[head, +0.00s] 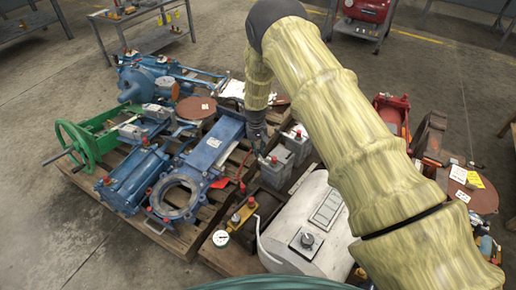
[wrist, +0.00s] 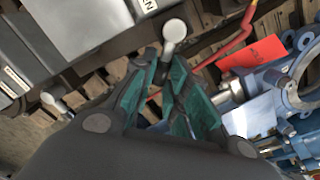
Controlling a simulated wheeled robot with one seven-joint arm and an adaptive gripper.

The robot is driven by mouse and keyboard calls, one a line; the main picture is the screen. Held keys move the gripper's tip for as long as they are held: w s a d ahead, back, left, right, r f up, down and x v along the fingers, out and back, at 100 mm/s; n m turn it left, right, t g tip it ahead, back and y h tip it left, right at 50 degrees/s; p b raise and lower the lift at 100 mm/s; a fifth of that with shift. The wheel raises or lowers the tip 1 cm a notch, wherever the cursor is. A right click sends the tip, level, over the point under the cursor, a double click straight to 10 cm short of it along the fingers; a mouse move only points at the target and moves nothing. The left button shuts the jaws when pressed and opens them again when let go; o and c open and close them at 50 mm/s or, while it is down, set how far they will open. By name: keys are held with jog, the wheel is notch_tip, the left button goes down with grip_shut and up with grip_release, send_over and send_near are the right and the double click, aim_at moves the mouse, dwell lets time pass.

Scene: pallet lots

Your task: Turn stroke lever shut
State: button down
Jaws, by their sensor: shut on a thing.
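In the wrist view, a short lever with a pale rounded knob (wrist: 175,30) stands at my fingertips, beside a grey box-shaped unit (wrist: 80,35). I take it for the stroke lever. My gripper (wrist: 166,68) has its green-padded fingers closed on the lever's stem, with the knob sticking out beyond the tips. In the head view my gripper (head: 257,140) reaches down to grey box units (head: 275,172) near the pallet's middle. The arm and fingers hide the lever's base there, and its exact angle is unclear.
A red bent handle (wrist: 232,45) and a red tag (wrist: 252,54) lie close right of the fingers. A blue flanged valve (head: 180,195), a green handwheel (head: 75,148) and a white rounded housing (head: 300,235) crowd the pallets. Bare floor (head: 50,240) is at left.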

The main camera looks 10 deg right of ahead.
jog(key=c, duration=1.4)
grip_release()
jog(key=shift+d, duration=0.1)
jog(key=r, duration=1.2)
jog(key=shift+a, duration=0.35)
